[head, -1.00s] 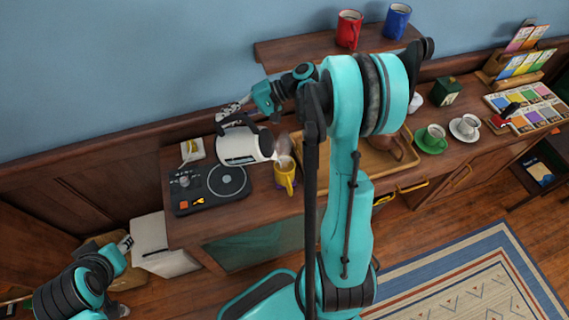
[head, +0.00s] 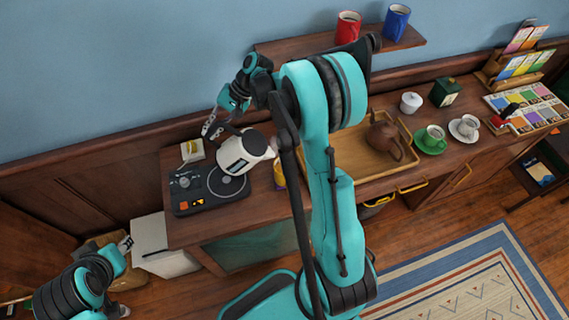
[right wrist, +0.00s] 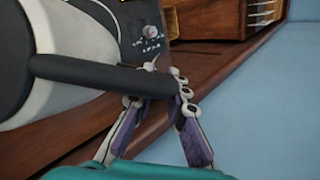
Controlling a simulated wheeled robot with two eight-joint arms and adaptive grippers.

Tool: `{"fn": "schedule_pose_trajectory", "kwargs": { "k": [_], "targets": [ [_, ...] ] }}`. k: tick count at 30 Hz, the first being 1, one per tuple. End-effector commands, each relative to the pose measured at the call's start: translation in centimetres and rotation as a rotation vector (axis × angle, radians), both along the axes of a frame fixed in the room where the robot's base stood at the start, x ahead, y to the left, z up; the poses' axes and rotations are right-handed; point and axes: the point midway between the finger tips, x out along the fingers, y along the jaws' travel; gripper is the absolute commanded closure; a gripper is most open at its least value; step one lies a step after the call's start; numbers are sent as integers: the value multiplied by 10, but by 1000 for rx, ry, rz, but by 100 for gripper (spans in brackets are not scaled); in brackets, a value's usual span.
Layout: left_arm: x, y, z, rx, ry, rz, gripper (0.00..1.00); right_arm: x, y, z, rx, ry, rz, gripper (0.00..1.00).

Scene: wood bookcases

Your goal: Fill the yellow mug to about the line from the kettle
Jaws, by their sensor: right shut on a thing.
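The white kettle (head: 236,158) with black parts is in the air above the right part of its black base (head: 195,207). My right gripper (head: 211,128) is shut on its black handle, which shows between the fingers in the right wrist view (right wrist: 85,76). The kettle looks tilted; its spout is not clear. The yellow mug (head: 279,174) stands on the cabinet top just right of the kettle, mostly hidden by my right arm and the kettle. Its line and fill level cannot be seen. My left gripper (head: 126,243) is low at the left, apart from these; its jaws are too small to judge.
A wooden tray (head: 349,170) with a brown teapot (head: 383,139) lies right of my arm. A white lidded pot (head: 411,102), green cup (head: 430,140) and white cup (head: 465,127) stand farther right. A shelf above holds a red mug (head: 348,27) and blue mug (head: 396,22).

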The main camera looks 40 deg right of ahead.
Motion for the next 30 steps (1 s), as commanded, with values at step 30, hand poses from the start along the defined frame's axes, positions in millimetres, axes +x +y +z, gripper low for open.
{"fn": "schedule_pose_trajectory", "kwargs": {
  "k": [30],
  "targets": [
    [0,0,-32,0,0,0,63,53,48,-92,-444,485,0,100]
  ]
}}
